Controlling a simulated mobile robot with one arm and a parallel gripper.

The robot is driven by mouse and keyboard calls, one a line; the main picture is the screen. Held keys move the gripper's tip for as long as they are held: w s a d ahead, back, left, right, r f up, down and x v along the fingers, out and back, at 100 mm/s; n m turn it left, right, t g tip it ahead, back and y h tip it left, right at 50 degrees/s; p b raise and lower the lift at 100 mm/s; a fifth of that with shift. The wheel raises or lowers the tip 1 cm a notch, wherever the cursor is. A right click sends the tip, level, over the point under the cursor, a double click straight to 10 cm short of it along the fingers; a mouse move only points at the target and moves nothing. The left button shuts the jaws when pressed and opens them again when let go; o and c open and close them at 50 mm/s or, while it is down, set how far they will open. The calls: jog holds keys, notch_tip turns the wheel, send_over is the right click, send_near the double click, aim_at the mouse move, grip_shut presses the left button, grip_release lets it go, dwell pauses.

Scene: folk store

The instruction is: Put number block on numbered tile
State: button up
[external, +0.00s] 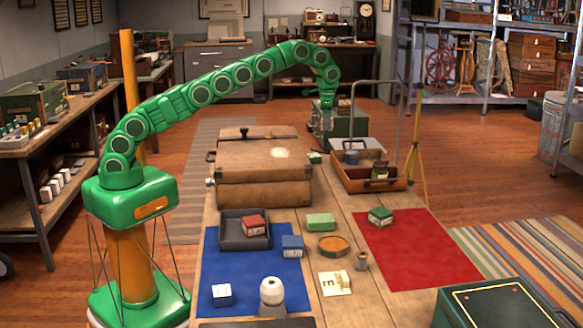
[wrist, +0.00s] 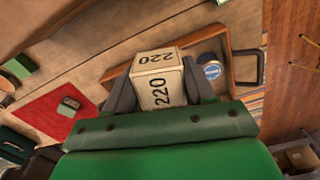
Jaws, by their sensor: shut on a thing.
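My gripper (external: 323,122) is shut on a cream number block (wrist: 158,80) printed with 220, seen clearly between the two dark fingers (wrist: 157,92) in the wrist view. In the external view, the gripper hangs above the far end of the workbench, between the brown case and the wooden tray; the held block is hard to make out there. A cream tile (external: 335,283) with a dark character lies flat on the bench's near part, well away from my gripper. Its marking is too small to read surely. The tile does not clearly show in the wrist view.
A large brown case (external: 262,165) stands left of my gripper; a wooden tray (external: 385,185) with a tall handle stands right. Near the tile are a blue mat (external: 215,265), a white block (external: 222,295), a blue block (external: 292,246), a round dish (external: 333,245) and a red mat (external: 430,255).

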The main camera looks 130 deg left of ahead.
aim_at(313, 155)
jog(key=shift+s+a+f+n, duration=0.6)
jog(key=shift+s+a+n, duration=0.8)
jog(key=shift+s+a, duration=3.9)
jog(key=shift+s+d+f, duration=0.3)
jog(key=shift+f, duration=2.2)
jog(key=shift+s+d+f, duration=0.3)
jog(key=shift+d+f, duration=0.05)
jog(key=shift+f, duration=2.2)
jog(key=shift+s+d+f, duration=0.3)
jog(key=shift+f, duration=2.2)
jog(key=shift+f, duration=0.1)
jog(key=o, duration=1.1)
notch_tip(313, 155, up, 12)
jog(key=shift+r, duration=0.1)
